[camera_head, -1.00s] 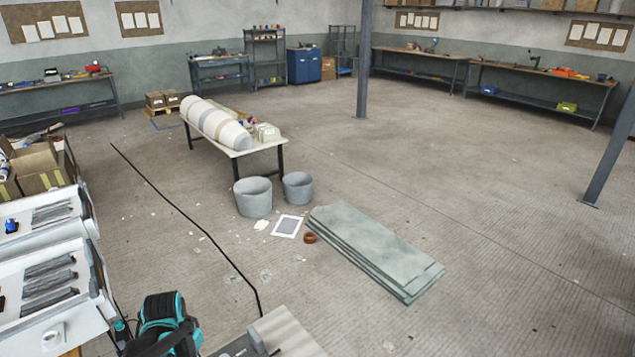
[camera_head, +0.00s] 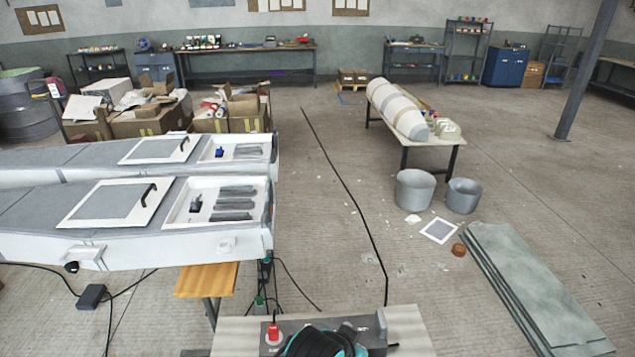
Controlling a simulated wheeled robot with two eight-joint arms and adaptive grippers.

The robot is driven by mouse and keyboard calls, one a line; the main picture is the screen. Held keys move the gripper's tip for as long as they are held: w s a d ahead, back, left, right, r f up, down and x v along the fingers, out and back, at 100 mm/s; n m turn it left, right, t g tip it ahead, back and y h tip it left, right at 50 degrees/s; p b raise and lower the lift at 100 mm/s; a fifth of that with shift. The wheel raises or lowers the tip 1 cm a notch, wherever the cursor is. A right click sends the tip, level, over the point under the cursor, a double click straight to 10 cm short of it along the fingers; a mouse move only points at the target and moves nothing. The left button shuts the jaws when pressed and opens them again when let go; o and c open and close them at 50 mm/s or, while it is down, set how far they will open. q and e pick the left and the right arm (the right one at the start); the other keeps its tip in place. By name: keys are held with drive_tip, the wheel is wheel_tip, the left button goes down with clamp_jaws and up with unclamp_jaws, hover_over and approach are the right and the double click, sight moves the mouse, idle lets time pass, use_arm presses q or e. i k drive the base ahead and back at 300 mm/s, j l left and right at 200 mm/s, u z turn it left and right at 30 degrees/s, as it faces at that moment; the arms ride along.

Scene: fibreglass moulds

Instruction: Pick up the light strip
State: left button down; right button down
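I cannot make out for certain which thing is the light strip. Several dark grey strips (camera_head: 236,203) lie side by side in an open white recess at the right end of the nearer white mould (camera_head: 150,247). Similar grey strips (camera_head: 250,151) lie in the recess of the farther white mould (camera_head: 40,158). A black and teal coiled item (camera_head: 325,342) is cut off by the bottom edge. Neither of my grippers is in view.
A light worktop (camera_head: 408,325) with a red-topped item (camera_head: 273,332) is at the bottom. Cardboard boxes (camera_head: 160,118) stand behind the moulds. Two grey buckets (camera_head: 414,190) and stacked grey-green sheets (camera_head: 525,280) stand on the right. A black cable crosses the floor.

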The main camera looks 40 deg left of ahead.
sight(221, 216)
drive_tip(key=u, duration=1.25)
drive_tip(key=i+j+u, duration=0.15)
drive_tip(key=u, duration=0.45)
